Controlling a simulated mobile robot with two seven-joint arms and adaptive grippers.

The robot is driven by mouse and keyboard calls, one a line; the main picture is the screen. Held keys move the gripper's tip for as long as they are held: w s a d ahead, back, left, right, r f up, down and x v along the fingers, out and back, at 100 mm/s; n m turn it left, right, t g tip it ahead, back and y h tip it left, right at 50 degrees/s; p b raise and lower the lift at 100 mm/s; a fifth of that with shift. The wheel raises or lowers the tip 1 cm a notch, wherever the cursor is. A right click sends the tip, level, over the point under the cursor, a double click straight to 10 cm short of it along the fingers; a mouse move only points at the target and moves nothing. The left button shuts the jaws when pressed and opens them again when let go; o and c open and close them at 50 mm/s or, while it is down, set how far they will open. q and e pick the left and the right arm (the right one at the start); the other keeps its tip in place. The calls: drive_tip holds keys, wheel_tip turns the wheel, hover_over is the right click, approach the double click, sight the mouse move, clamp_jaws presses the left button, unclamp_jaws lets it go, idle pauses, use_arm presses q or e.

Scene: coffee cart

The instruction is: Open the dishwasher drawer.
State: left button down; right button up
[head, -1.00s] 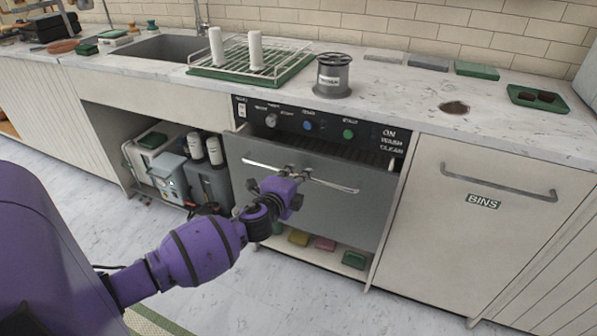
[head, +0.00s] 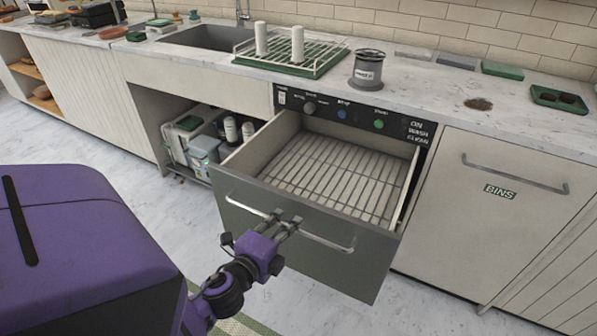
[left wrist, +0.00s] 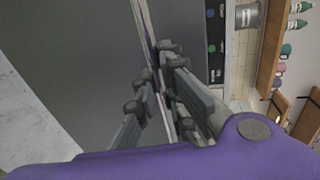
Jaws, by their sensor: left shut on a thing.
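The dishwasher drawer (head: 300,245) stands well out from the counter front, with its grey front panel towards me. Its inside shows a bare wire rack (head: 335,180). A metal bar handle (head: 325,241) runs across the upper part of the front. My left gripper (head: 284,222) is shut on this handle, left of its middle. In the left wrist view the gripper's fingers (left wrist: 165,95) are around the handle, close to the grey panel (left wrist: 85,60). My right gripper is not in view.
The control panel (head: 350,113) is above the drawer. A bins cabinet (head: 500,215) is to the right. An open bay with containers (head: 205,150) is to the left. A drying rack (head: 290,60) and a grey canister (head: 368,70) stand on the counter. Floor is clear at lower right.

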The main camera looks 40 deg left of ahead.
use_arm(q)
drive_tip(key=shift+f+v, duration=0.2)
drive_tip(key=shift+v, duration=0.9)
drive_tip(key=shift+f+v, duration=0.2)
drive_tip(key=shift+v, duration=0.95)
drive_tip(key=c, duration=1.8)
unclamp_jaws()
drive_tip(key=shift+s, duration=0.15)
drive_tip(key=v, duration=1.1)
drive_tip(key=shift+s+d+r, duration=0.15)
drive_tip(key=shift+s, duration=0.2)
